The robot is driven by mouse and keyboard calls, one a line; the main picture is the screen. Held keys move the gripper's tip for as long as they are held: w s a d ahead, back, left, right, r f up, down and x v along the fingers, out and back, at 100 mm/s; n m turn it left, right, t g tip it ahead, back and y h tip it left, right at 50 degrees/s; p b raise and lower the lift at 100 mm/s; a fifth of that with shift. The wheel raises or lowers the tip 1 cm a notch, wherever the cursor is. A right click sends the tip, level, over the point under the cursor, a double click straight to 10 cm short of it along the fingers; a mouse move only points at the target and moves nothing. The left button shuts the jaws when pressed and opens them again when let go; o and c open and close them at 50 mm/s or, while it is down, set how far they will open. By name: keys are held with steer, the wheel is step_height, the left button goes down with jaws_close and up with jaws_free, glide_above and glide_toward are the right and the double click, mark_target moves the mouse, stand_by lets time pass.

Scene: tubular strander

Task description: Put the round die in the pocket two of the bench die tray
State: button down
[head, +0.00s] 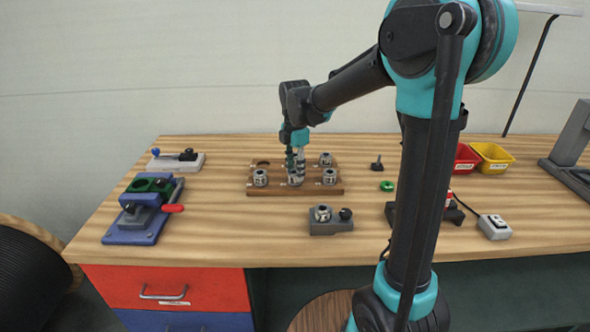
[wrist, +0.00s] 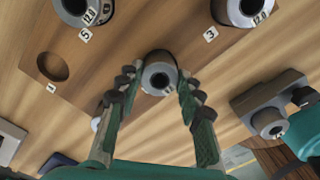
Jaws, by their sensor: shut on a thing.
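The bench die tray (head: 312,190) is a brown wooden board holding several steel dies. My gripper (head: 296,168) points down at its middle, shut on the round die (wrist: 158,76). This die is a steel ring with a dark bore, gripped from both sides. In the head view the held die (head: 295,177) is at the middle of the tray's front row, between two other dies. Pocket two's label is not readable. I cannot tell whether the die is fully seated or slightly raised.
Dies sit by labels 5 (wrist: 84,12) and 3 (wrist: 241,12); another die (head: 260,177) is at front left. An empty pocket (wrist: 53,66) lies at back left. A grey fixture (head: 331,226) stands before the tray, a blue vise (head: 138,225) left. Bare bench lies between.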

mark_target(295, 172)
steer(key=c, duration=1)
jaws_free()
steer(key=shift+r, duration=0.1)
step_height(295, 172, up, 12)
